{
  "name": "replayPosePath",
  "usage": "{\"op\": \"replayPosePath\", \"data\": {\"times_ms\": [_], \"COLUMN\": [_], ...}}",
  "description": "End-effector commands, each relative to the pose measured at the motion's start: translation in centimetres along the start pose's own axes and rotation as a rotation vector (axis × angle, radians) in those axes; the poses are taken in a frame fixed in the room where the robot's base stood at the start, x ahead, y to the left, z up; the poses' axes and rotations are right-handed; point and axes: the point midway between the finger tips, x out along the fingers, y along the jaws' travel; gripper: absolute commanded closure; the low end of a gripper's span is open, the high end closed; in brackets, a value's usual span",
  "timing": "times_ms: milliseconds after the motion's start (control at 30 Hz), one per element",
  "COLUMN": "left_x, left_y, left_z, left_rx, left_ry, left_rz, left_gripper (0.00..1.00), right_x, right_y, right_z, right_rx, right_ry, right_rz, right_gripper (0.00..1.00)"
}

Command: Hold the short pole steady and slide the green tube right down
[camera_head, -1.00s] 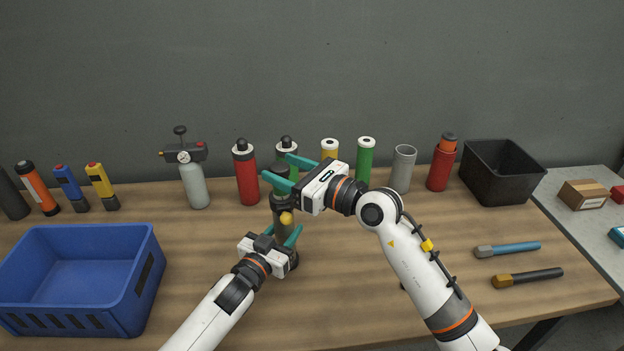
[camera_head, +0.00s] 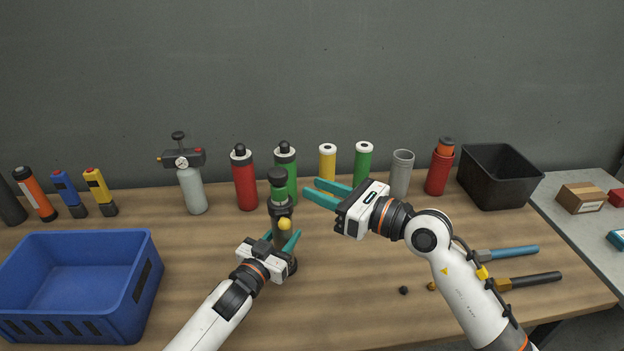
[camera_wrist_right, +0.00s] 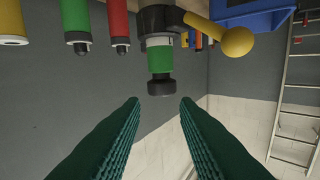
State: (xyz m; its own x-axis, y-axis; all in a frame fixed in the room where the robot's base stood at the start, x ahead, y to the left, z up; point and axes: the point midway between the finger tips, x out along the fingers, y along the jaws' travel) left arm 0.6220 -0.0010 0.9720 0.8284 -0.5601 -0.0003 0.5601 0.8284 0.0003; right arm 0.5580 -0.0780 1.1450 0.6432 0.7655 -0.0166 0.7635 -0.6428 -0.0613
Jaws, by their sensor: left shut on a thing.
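The short pole (camera_head: 281,213) stands upright on the table, dark, with a black cap and a collar bearing a yellow ball knob (camera_head: 285,224). My left gripper (camera_head: 282,238) is shut on its lower part. In the right wrist view, which looks upside down, a green tube section (camera_wrist_right: 159,58) sits between the dark collar (camera_wrist_right: 160,20) and the black cap (camera_wrist_right: 161,86). Whether it is fully seated I cannot tell. My right gripper (camera_head: 311,188) is open and empty, just right of the pole and apart from it; its spread fingers also show in the right wrist view (camera_wrist_right: 160,103).
Behind stand a red bottle (camera_head: 244,180), a green bottle (camera_head: 286,163), a yellow roll (camera_head: 327,163), a green roll (camera_head: 363,165) and a grey cup (camera_head: 401,175). A blue bin (camera_head: 75,317) is at left, a black bin (camera_head: 500,185) at right. Hammers lie at right.

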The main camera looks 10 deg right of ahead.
Motion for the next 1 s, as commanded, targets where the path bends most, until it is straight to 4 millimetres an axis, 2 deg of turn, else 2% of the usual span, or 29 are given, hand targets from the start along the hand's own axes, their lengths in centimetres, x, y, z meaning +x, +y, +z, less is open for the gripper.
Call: {"op": "replayPosePath", "data": {"times_ms": [33,167,367,567,767,1000], "left_x": [0.0,0.0,0.0,0.0,0.0,0.0], "left_y": [0.0,0.0,0.0,0.0,0.0,0.0], "left_z": [0.0,0.0,0.0,0.0,0.0,0.0], "left_rx": [-0.001,-0.001,-0.001,-0.001,-0.001,0.0], "left_ry": [0.001,0.0,0.0,0.0,0.0,0.0], "left_rz": [0.0,0.0,0.0,0.0,0.0,0.0], "left_gripper": [0.94,0.94,0.94,0.94,0.94,0.94], "right_x": [0.3,1.1,2.3,2.9,2.8,1.9], "right_y": [0.4,1.6,3.5,5.0,6.1,6.9], "right_z": [0.0,0.3,0.3,-0.6,-2.5,-5.9], "right_rx": [0.053,0.298,0.81,1.32,1.813,2.354], "right_ry": [-0.013,-0.075,-0.214,-0.366,-0.533,-0.76], "right_rz": [-0.006,-0.028,-0.05,-0.033,0.024,0.151], "right_gripper": [0.81,1.0,1.0,1.0,1.0,1.0]}}
